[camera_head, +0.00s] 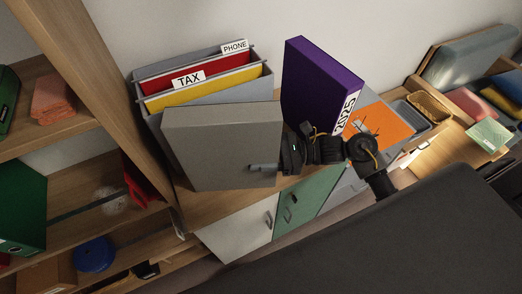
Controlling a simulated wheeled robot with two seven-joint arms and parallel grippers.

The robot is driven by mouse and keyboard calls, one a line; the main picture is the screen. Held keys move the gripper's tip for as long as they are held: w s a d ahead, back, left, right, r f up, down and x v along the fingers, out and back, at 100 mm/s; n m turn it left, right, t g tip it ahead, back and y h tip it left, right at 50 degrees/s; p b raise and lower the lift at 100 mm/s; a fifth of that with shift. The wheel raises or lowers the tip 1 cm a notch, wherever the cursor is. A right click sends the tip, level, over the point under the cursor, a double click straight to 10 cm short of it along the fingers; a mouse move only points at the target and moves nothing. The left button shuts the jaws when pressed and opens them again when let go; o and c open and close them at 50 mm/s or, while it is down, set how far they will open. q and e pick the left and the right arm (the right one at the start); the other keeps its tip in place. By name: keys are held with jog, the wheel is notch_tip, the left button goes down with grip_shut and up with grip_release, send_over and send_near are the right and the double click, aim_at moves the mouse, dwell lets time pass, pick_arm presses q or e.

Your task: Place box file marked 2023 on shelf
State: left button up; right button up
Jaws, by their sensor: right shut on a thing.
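A grey box file (215,140) stands in front of the file holder, over the wooden top. No marking shows on the faces I can see, so I cannot read 2023 on it. My right gripper (265,168) comes in from the right and is shut on the grey box file at its right edge. The wooden shelf unit (125,105) is at the left. My left gripper is not in view.
A grey file holder (258,88) with red and yellow folders marked TAX and PHONE stands at the back. A green box file (22,207) and a blue round thing (94,254) are on the left shelves. An orange sheet (378,128) and trays lie right.

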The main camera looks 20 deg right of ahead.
jog(key=shift+f, duration=0.1)
jog(key=shift+f, duration=0.1)
jog(key=o, duration=1.2)
jog(key=shift+b, duration=0.3)
jog(key=o, duration=0.4)
